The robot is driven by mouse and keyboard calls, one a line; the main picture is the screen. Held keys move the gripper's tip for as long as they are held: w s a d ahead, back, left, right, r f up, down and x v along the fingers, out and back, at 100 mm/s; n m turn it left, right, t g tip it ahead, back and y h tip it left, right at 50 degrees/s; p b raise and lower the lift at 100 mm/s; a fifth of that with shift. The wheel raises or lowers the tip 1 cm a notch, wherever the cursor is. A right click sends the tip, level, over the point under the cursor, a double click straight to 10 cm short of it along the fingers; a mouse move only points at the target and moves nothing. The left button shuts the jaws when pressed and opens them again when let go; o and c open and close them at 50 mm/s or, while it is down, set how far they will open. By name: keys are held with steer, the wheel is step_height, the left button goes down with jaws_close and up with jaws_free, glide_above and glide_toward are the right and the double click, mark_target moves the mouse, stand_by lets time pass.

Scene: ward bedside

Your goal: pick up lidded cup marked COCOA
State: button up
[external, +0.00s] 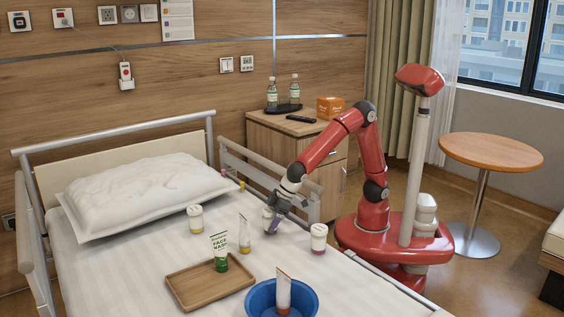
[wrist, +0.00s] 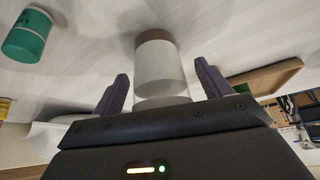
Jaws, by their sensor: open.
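In the wrist view a white cup with a brown band (wrist: 159,62) lies between the two fingers of my gripper (wrist: 160,95), its near part hidden by the gripper body. No lettering shows on it, so I cannot read COCOA. My gripper is open, with visible gaps between fingers and cup. In the external view my gripper (external: 273,222) is low over the bed, and the cup there is hard to make out. A white cup with a purple band (external: 318,239) stands to its right, and a white one with a yellow band (external: 195,219) to its left.
A wooden tray (external: 180,291), a green-based FACE WASH tube (external: 220,250), a yellow-banded tube (external: 244,234) and a blue bowl (external: 257,300) holding a tube (external: 283,290) are on the bed. A teal and white container (wrist: 25,36) shows in the wrist view. A bed rail (external: 265,171) runs behind my gripper.

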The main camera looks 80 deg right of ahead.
steer(key=c, duration=1.2)
steer(key=shift+r, duration=0.1)
